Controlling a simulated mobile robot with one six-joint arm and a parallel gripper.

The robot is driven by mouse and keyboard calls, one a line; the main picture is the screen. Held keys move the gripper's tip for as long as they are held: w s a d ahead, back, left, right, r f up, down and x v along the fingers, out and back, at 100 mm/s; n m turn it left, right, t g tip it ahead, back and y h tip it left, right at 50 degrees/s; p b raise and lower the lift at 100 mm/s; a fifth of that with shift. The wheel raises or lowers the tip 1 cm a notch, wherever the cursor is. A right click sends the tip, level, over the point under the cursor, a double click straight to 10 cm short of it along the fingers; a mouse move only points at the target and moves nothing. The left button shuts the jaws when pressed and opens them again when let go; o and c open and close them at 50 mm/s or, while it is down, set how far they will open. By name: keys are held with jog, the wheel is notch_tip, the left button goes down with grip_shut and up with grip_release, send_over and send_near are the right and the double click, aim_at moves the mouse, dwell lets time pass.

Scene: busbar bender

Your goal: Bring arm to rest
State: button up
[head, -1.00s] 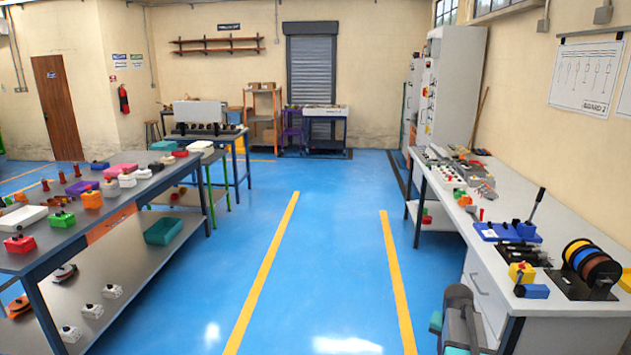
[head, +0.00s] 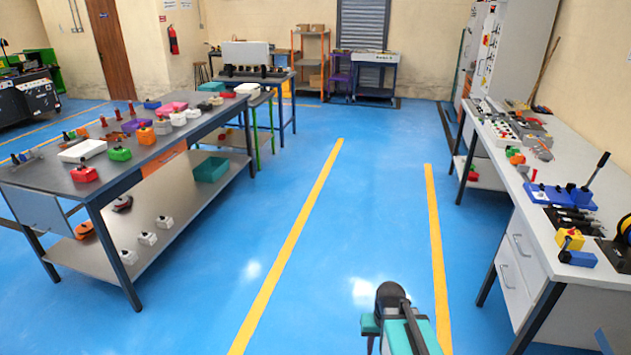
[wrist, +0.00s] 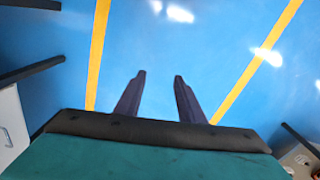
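My gripper (wrist: 158,88) shows in the wrist view with its two dark fingers apart and nothing between them. It points at the bare blue floor (wrist: 200,45) with its yellow lines. In the head view part of my arm (head: 398,320) shows at the bottom, right of centre, over the floor aisle. The fingers cannot be made out in the head view.
The right workbench (head: 545,240) carries a blue bender (head: 562,196) with an upright lever and a yellow and blue device. The left workbench (head: 45,185) holds several coloured boxes. A green bin (head: 211,169) sits on its lower shelf. The aisle between is clear.

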jog(key=s+a+f+g, duration=0.1)
jog(key=s+f+g, duration=0.2)
jog(key=s+f, duration=0.6)
jog(key=s+a+f+g, duration=0.1)
jog(key=s+f+g, duration=0.2)
jog(key=s+f, duration=0.6)
jog(key=s, duration=0.9)
jog(key=shift+f+n, duration=0.35)
jog(key=shift+n, duration=0.05)
jog(key=shift+c, duration=0.5)
